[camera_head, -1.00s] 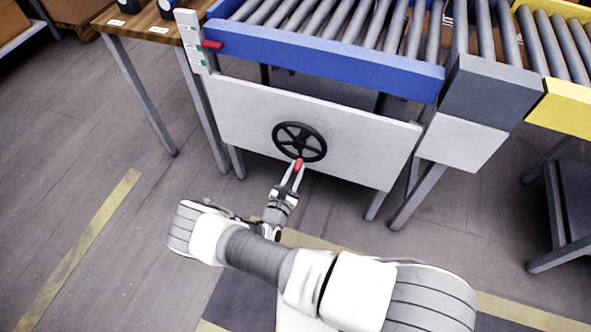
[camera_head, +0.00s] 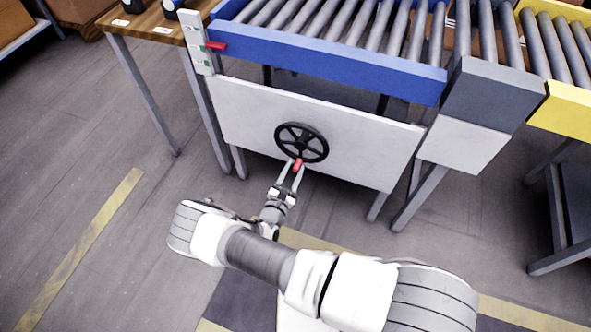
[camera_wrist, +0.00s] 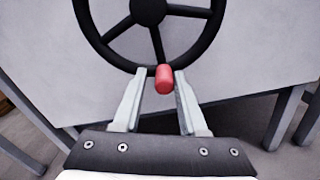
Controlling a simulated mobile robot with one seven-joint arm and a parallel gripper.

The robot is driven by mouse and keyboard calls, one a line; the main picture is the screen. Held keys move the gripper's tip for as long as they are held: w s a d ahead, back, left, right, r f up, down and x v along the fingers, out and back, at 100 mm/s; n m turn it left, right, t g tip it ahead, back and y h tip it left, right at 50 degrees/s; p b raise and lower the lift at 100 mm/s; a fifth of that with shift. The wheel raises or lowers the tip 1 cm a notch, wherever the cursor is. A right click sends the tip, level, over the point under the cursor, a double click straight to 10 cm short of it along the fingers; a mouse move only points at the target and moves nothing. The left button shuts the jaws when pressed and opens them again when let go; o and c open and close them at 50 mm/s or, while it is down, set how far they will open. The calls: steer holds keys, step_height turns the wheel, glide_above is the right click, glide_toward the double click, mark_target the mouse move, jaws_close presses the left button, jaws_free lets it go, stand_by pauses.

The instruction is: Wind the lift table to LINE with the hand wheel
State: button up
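The black hand wheel (camera_head: 301,142) is on the white front panel (camera_head: 370,150) of the lift table (camera_head: 330,62), which has a blue frame and grey rollers. Its red handle (camera_head: 297,164) is at the bottom of the rim. My gripper (camera_head: 291,172) has its fingers on either side of the handle. In the wrist view the red handle (camera_wrist: 164,78) is close to the right finger, with a gap to the left finger, so the gripper is open. A red pointer (camera_head: 216,46) stands against the upright white scale plate (camera_head: 196,40); its markings are too small to read.
A wooden table (camera_head: 150,22) stands at the left of the lift table. A grey block (camera_head: 492,90) and a yellow roller conveyor (camera_head: 565,110) are at the right. The floor in front of the panel is clear apart from my arm.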

steer(key=shift+o, duration=1)
steer(key=shift+d+f, duration=0.1)
steer(key=shift+s, duration=0.15)
steer(key=p+v, duration=0.3)
steer(key=v, duration=1.4)
steer(key=shift+s, duration=0.1)
steer(key=w+d+m+b, duration=0.2)
steer(key=w, duration=0.3)
steer(key=w+d+m+b, duration=0.2)
steer(key=w, duration=0.4)
steer(key=w+d+m+b, duration=0.1)
steer(key=w+d+m, duration=0.1)
steer(key=w, duration=0.4)
steer(key=shift+d+m+b, duration=0.2)
steer(key=shift+m+b, duration=0.2)
